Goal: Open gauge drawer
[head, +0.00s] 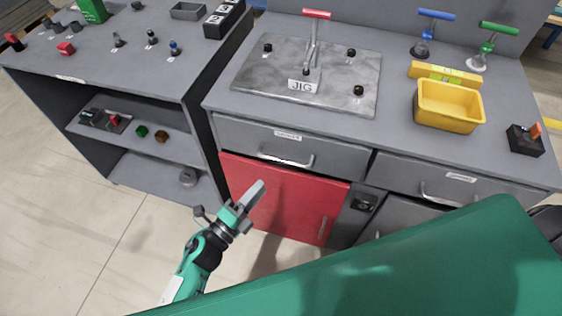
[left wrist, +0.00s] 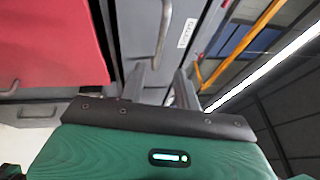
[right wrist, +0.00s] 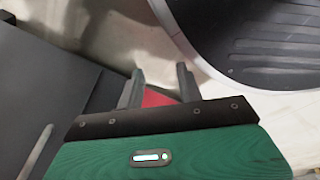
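The gauge drawer (head: 335,157) is the left grey drawer under the bench top, with a small white label and a silver bar handle (head: 286,160). It looks shut. In the left wrist view its label (left wrist: 186,25) shows beside the handle (left wrist: 162,35). My left gripper (head: 254,192) is in front of the red door, below and left of the handle. In the left wrist view its fingers (left wrist: 160,82) are apart, with the handle beyond the gap and nothing held. My right gripper (right wrist: 158,82) is open and empty in the right wrist view, and hidden in the head view.
A red cabinet door (head: 285,195) lies below the drawer. A second labelled drawer (head: 425,181) is to the right. On the bench top are a jig plate (head: 340,85) with a clamp and a yellow bin (head: 448,107). A shelf unit (head: 130,55) stands at left.

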